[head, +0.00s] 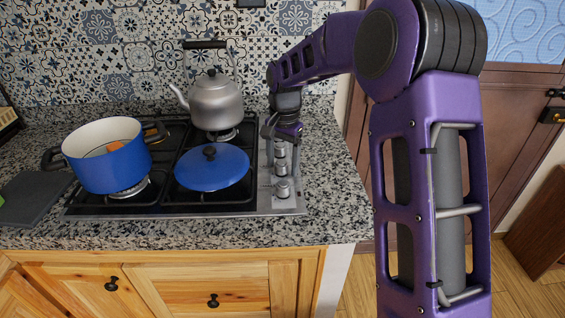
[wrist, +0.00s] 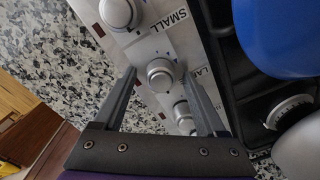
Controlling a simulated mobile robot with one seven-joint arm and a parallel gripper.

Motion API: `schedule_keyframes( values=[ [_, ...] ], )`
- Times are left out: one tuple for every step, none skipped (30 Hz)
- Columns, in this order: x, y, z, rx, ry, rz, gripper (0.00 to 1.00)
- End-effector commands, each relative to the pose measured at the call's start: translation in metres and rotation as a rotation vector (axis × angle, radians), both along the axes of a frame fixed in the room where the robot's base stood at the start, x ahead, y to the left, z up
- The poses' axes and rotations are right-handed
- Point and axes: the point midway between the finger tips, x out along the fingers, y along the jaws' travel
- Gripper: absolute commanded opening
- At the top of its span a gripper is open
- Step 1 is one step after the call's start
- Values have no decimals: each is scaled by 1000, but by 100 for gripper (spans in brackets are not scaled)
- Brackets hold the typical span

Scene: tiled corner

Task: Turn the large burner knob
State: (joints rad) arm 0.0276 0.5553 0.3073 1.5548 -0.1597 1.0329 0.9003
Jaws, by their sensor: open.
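The stove knobs are silver and stand in a row along the steel panel at the cooktop's right side. In the wrist view, one knob (wrist: 160,72) sits between my two open fingers, with a partly hidden label starting "LA" beside it. My gripper (wrist: 159,78) straddles this knob; I cannot tell whether a finger touches it. A knob (wrist: 118,12) beside the "SMALL" label is at the top edge. In the head view, my gripper (head: 281,137) reaches down over the row from the back, and the front knobs (head: 282,188) stay visible.
A grey kettle (head: 214,104) stands close to the left of my gripper. A blue pot (head: 106,158) stands at the left. Granite counter (head: 335,195) right of the knobs is clear. A tiled wall (head: 130,50) is behind.

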Motion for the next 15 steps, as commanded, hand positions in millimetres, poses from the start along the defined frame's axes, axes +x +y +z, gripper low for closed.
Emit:
schedule_keyframes(
  values=[
    [0,0,0,0,0,0,74],
    [0,0,0,0,0,0,74],
    [0,0,0,0,0,0,74],
    [0,0,0,0,0,0,74],
    [0,0,0,0,0,0,74],
    [0,0,0,0,0,0,67],
    [0,0,0,0,0,0,61],
    [0,0,0,0,0,0,56],
    [0,0,0,0,0,0,49],
    [0,0,0,0,0,0,43],
    [0,0,0,0,0,0,38],
    [0,0,0,0,0,0,31],
    [0,0,0,0,0,0,25],
    [0,0,0,0,0,0,20],
    [0,0,0,0,0,0,13]
  ],
)
